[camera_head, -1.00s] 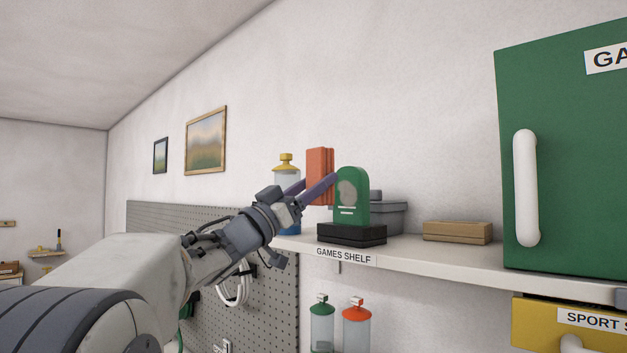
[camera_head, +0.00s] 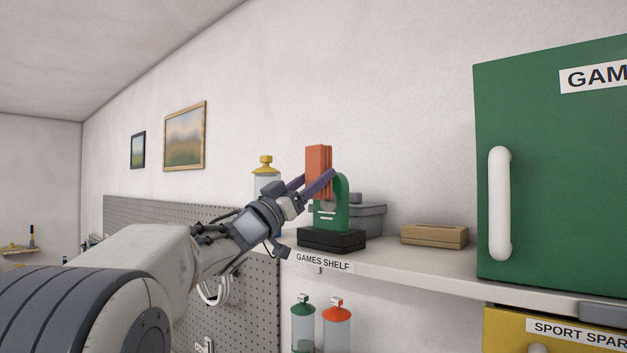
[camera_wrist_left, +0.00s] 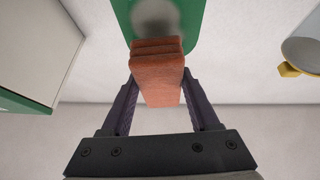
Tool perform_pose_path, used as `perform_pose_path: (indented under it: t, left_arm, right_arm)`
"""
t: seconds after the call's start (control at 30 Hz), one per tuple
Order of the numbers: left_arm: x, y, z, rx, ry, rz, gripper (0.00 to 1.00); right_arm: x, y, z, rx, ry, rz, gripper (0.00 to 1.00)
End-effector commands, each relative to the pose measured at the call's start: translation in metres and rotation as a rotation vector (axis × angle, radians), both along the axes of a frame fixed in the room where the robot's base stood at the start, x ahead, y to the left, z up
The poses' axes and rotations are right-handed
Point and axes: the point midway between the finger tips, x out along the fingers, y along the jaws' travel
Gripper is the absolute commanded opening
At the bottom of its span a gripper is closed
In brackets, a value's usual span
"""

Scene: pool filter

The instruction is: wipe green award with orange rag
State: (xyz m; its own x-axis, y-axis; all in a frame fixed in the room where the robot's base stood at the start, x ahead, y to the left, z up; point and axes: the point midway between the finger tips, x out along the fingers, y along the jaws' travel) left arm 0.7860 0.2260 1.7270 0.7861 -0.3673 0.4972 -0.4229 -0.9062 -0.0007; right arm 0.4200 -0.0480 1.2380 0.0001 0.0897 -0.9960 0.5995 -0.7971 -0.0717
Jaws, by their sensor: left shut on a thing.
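The green award (camera_head: 342,205) stands upright on a black base (camera_head: 331,239) on the games shelf. The orange rag (camera_head: 318,172) is a folded block held between the fingers of my left gripper (camera_head: 319,183). In the head view the rag overlaps the upper left of the award's face. In the left wrist view my left gripper (camera_wrist_left: 157,92) is shut on the rag (camera_wrist_left: 157,75), whose far end lies over the lower edge of a grey smudge (camera_wrist_left: 155,17) on the green award (camera_wrist_left: 189,22). I cannot tell whether rag and award touch. My right gripper is not in view.
The shelf (camera_head: 395,262) also holds a grey box (camera_head: 369,219), a tan block (camera_head: 435,236) and a yellow-capped bottle (camera_head: 264,176). A green cabinet (camera_head: 550,190) with a white handle stands to the right. Bottles with green and orange caps sit below the shelf.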

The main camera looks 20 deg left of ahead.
Motion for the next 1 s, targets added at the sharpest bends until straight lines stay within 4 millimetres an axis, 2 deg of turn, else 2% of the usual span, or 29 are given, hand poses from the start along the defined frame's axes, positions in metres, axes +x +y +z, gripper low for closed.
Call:
perform_pose_path:
  t: [0.4, 1.0]
  left_arm:
    - [0.001, 0.0, 0.0, 0.0, 0.0, 0.0, 0.17]
    - [0.014, -0.007, 0.0, 0.0, 0.0, 0.0, 0.17]
  right_arm:
    - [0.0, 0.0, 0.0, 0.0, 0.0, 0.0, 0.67]
    - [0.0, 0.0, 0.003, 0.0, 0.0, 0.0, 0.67]
